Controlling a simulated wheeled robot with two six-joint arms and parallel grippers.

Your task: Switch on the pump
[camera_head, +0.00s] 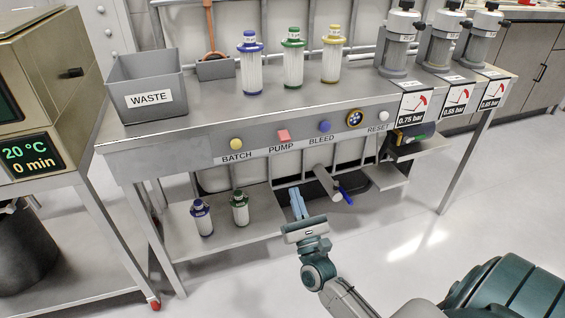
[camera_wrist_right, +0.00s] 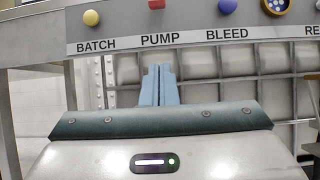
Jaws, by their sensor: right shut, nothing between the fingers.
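In the right wrist view the closed fingertips (camera_wrist_right: 158,68) sit just below the PUMP label. My left gripper is not in view.
Beside the pump button are a yellow BATCH knob (camera_head: 236,144) and a blue BLEED knob (camera_head: 324,126). A round dial (camera_head: 355,118) and white RESET button (camera_head: 384,116) are further right. A pipe with a blue-handled valve (camera_head: 345,196) is right of my gripper. Filter cartridges (camera_head: 292,66) stand on top.

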